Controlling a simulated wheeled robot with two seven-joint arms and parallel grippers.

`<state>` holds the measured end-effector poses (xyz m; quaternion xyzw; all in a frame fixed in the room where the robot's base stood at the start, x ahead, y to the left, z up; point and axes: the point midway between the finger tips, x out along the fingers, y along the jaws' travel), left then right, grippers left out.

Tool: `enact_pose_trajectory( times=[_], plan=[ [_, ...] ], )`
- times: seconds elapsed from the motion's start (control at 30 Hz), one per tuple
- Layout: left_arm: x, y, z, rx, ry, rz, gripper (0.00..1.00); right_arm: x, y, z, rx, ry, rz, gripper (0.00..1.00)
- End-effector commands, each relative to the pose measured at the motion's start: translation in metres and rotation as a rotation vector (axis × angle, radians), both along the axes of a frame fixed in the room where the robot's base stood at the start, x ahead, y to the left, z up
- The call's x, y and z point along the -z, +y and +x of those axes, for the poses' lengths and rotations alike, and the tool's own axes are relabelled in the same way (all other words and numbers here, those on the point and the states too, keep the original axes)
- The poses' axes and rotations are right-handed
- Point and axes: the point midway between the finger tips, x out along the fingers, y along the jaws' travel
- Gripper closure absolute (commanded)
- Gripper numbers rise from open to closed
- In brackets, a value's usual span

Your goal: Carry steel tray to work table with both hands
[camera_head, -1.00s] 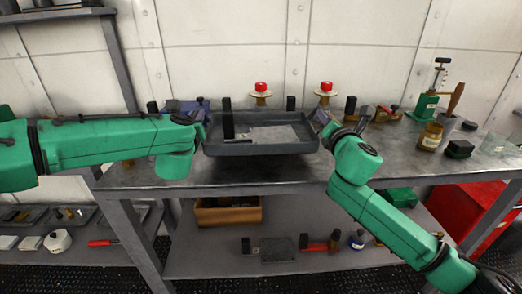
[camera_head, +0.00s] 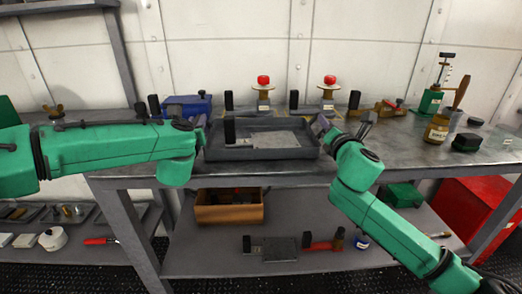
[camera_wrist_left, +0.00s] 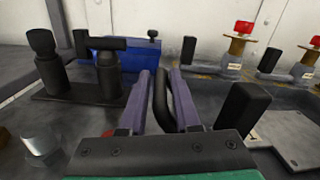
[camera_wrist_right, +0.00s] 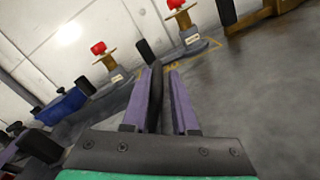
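The dark grey steel tray (camera_head: 265,154) is level over the front part of the grey work table (camera_head: 420,155); I cannot tell whether its underside touches the top. It holds a light grey plate (camera_head: 275,138) with a black upright block (camera_head: 229,129). My left gripper (camera_head: 201,125) is at the tray's left end; in the left wrist view its purple fingers (camera_wrist_left: 160,95) are closed around a dark handle. My right gripper (camera_head: 322,125) is at the right end; in the right wrist view its fingers (camera_wrist_right: 160,95) also close around a dark bar.
Behind the tray stand two red-knobbed fixtures (camera_head: 264,90) (camera_head: 328,88) and a blue box (camera_head: 187,106). A brown jar (camera_head: 437,128) and a green press (camera_head: 431,100) stand at the right. Bare tabletop lies right of the tray. A wooden box (camera_head: 228,207) sits on the lower shelf.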

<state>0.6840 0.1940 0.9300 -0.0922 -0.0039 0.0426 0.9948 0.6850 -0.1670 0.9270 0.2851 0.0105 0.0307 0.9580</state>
Motion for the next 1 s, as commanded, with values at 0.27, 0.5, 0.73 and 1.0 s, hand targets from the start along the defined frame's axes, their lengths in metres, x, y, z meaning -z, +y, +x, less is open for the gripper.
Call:
enact_pose_trajectory(
  times=[0.27,0.5,0.73,1.0],
  plan=[
    [-0.002,-0.001,0.000,0.003,0.001,-0.001,0.48,-0.003,0.001,0.000,-0.003,-0.001,0.001,0.52],
    [-0.003,-0.003,-0.017,0.005,0.002,-0.002,0.48,-0.003,0.002,0.000,-0.006,0.000,0.001,0.52],
    [-0.002,-0.007,-0.076,0.005,0.002,-0.006,0.48,-0.003,0.002,0.000,-0.007,-0.001,0.001,0.52],
    [-0.002,-0.010,-0.119,0.002,0.001,-0.003,0.48,-0.002,0.002,-0.001,-0.007,-0.001,0.001,0.52]
  ],
)
